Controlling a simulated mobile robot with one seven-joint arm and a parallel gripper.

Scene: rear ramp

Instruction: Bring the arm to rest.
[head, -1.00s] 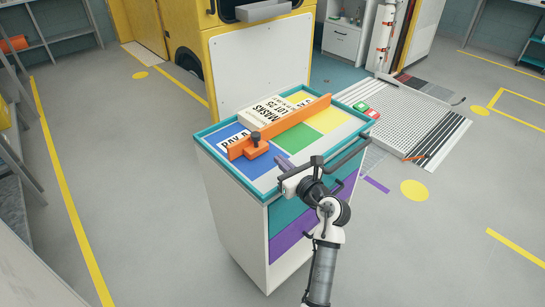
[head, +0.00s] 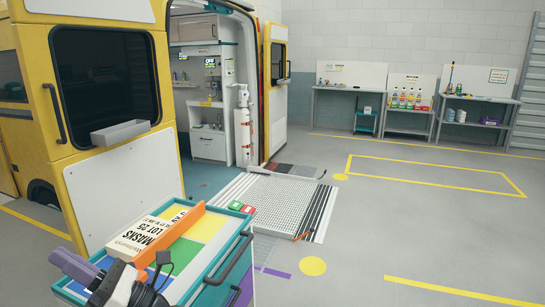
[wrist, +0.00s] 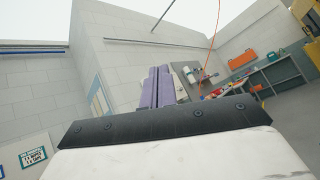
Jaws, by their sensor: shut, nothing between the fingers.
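My gripper (head: 86,272) shows at the lower left of the head view, in front of the near left part of the cart top. Its purple fingers are together and empty. In the wrist view the fingers (wrist: 157,88) lie side by side and point toward the upper walls of the room, with nothing between them. The wrist is tilted upward. The rest of my arm is mostly below the head view.
The cart (head: 218,277) bears a box of masks (head: 150,236) and an orange bar (head: 166,244). The yellow ambulance (head: 112,165) stands behind it, with a ramp (head: 272,205) to the right. Open floor lies at the right. Benches (head: 349,105) line the back wall.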

